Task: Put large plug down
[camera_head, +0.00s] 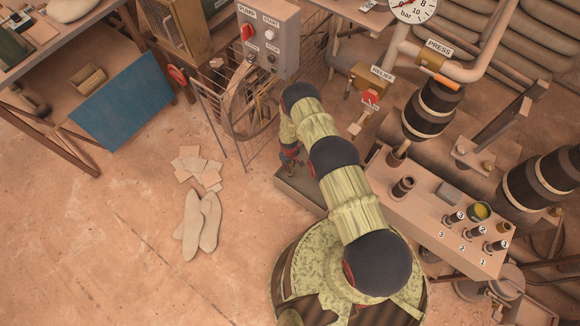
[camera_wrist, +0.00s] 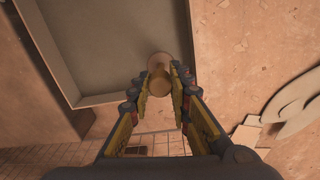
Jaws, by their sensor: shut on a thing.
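The large plug (camera_wrist: 158,64) is tan and round-ended and sits between the fingertips of my gripper (camera_wrist: 157,82) in the wrist view. My gripper is shut on it. Behind the plug in that view is a shallow grey tray (camera_wrist: 104,100), near one of its corners. In the head view my gripper (camera_head: 290,160) hangs over the same tray (camera_head: 294,194), left of the bench with the numbered fittings. My arm hides part of the tray there. I cannot tell the gap between plug and tray floor.
The bench (camera_head: 425,218) carries an upright fitting (camera_head: 402,188) and several numbered fittings. A wire fence (camera_head: 222,120) and a pump switch box (camera_head: 265,38) stand behind. Pale insoles (camera_head: 200,224) and paper scraps (camera_head: 197,166) lie on the open floor at left.

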